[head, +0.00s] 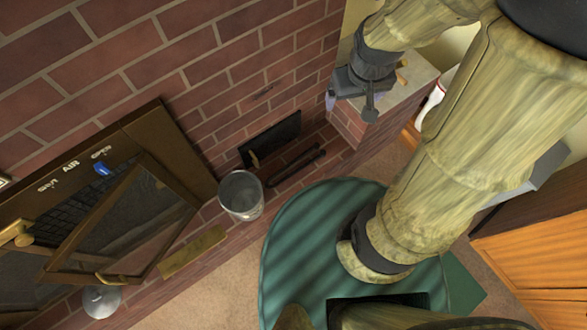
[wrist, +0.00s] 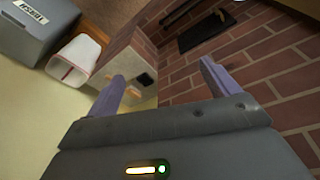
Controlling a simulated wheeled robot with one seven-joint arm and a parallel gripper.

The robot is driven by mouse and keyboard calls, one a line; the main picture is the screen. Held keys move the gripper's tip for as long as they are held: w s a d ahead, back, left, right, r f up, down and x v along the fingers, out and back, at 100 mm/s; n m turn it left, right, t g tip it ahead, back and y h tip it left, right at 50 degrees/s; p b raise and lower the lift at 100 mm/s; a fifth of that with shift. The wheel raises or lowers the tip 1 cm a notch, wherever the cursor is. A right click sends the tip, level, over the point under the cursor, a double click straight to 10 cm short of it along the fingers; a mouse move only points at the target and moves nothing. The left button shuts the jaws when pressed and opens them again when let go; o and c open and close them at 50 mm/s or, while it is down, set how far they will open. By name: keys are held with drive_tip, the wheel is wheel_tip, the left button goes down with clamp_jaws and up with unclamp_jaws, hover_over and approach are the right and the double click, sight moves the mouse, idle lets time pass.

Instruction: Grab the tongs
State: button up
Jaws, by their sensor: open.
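No object is clearly recognisable as tongs. Two long dark bars (head: 297,164) lie on the brick hearth beside a black panel (head: 270,138); they could be tongs or another fire tool, I cannot tell. Dark bars (wrist: 180,12) also show at the top of the wrist view, near the black panel (wrist: 207,30). My gripper (head: 350,103) is raised in front of the brick wall, up and right of the bars and apart from them. In the wrist view its two purple fingers (wrist: 165,85) are spread, with nothing between them.
A brick pillar with a pale top (head: 408,88) stands close by my gripper, with small tan pieces on it. A metal bucket (head: 241,195) stands left of the bars. An open stove door (head: 130,222) juts out at left.

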drive_tip(key=w+a+f+n+h+b, duration=0.1)
drive_tip(key=a+f+n+b, duration=0.4)
drive_tip(key=f+b, duration=0.5)
drive_tip(key=w+a+f+n+b, duration=0.4)
drive_tip(key=f+n+b, duration=0.6)
drive_tip(key=f, duration=1.2)
drive_tip(key=w+a+f+n+h+b, duration=0.1)
drive_tip(key=w+a+f+n+b, duration=0.2)
drive_tip(key=a+f+n+b, duration=0.5)
wheel_tip(320, 180, down, 8)
drive_tip(key=shift+w+f+h+b, duration=0.1)
drive_tip(key=shift+w+h+b, duration=0.2)
drive_tip(key=shift+b, duration=0.95)
drive_tip(key=b, duration=0.6)
hover_over(293, 167)
drive_tip(key=a, duration=0.1)
drive_tip(key=f, duration=1.1)
drive_tip(key=shift+s+f, duration=0.35)
drive_tip(key=shift+f, duration=0.05)
drive_tip(key=shift+a, duration=0.1)
